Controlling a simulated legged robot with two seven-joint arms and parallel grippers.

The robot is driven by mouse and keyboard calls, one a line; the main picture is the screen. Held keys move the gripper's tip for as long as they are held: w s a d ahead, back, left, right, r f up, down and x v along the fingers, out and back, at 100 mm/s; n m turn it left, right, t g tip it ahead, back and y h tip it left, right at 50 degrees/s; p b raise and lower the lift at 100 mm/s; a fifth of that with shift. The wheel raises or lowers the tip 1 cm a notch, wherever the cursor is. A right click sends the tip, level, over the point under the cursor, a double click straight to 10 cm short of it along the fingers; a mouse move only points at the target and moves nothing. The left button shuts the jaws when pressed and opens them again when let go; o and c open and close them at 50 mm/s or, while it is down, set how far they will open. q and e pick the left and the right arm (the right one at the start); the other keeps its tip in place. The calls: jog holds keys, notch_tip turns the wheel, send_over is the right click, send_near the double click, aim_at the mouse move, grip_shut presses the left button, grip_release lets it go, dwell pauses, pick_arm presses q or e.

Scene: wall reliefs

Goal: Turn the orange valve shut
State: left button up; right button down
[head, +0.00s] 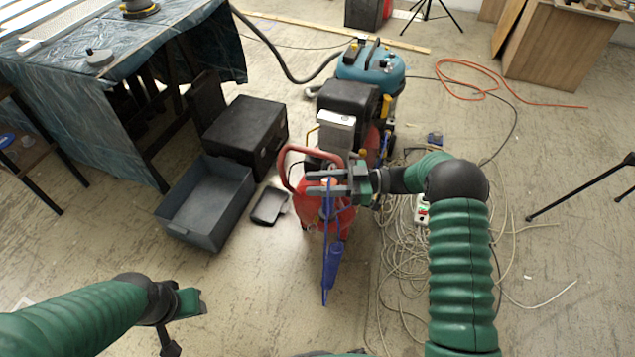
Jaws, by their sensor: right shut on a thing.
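My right gripper (325,182) reaches in from the right, in front of the red machine (338,220). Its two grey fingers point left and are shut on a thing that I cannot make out. I cannot make out an orange valve. A red curved handle (288,160) stands just left of and above the fingers. A long blue tool (331,262) hangs below them, its upper end crossing behind or between them. A grey block with a pale top (337,130) is just above. My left gripper (188,305) is low at the left, away from the machine; its finger opening is unclear.
An open grey bin (206,200) and a black case (245,130) stand left of the machine. A blue vacuum (370,65) stands behind it. Loose cables (400,275) lie on the floor at the right. A covered table (65,75) is at the upper left. The floor at front centre is clear.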

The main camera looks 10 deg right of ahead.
jog(key=c, duration=1)
grip_release()
jog(key=s+d+p, duration=0.2)
jog(key=s+d, duration=0.1)
jog(key=d, duration=1.3)
jog(key=shift+d+f, duration=0.25)
jog(key=shift+d, duration=0.05)
